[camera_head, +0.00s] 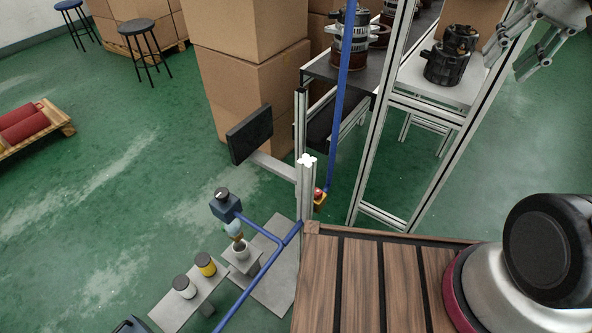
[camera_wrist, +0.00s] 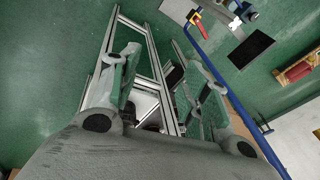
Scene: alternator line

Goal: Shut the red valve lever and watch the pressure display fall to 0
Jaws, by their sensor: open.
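A small red part on a yellow body (camera_head: 319,197) sits low beside the aluminium post, at the lower end of an upright blue pipe. In the wrist view a red lever-like part (camera_wrist: 194,16) shows by the blue pipe near the top edge. Its exact position is too small to tell. A dark flat panel (camera_head: 249,135), likely the pressure display, is mounted on an arm from the post. It also shows in the wrist view (camera_wrist: 252,49); no reading is legible. My gripper (camera_head: 505,62) is open and empty at the upper right, well apart from the lever.
Aluminium frames (camera_head: 435,190) and the upright blue pipe (camera_head: 342,90) stand between my gripper and the lever. An alternator (camera_head: 451,58) sits on a shelf behind. Cartons (camera_head: 245,80) are stacked behind the panel. Blue pipes and jars (camera_head: 206,264) stand lower left. Green floor is open at left.

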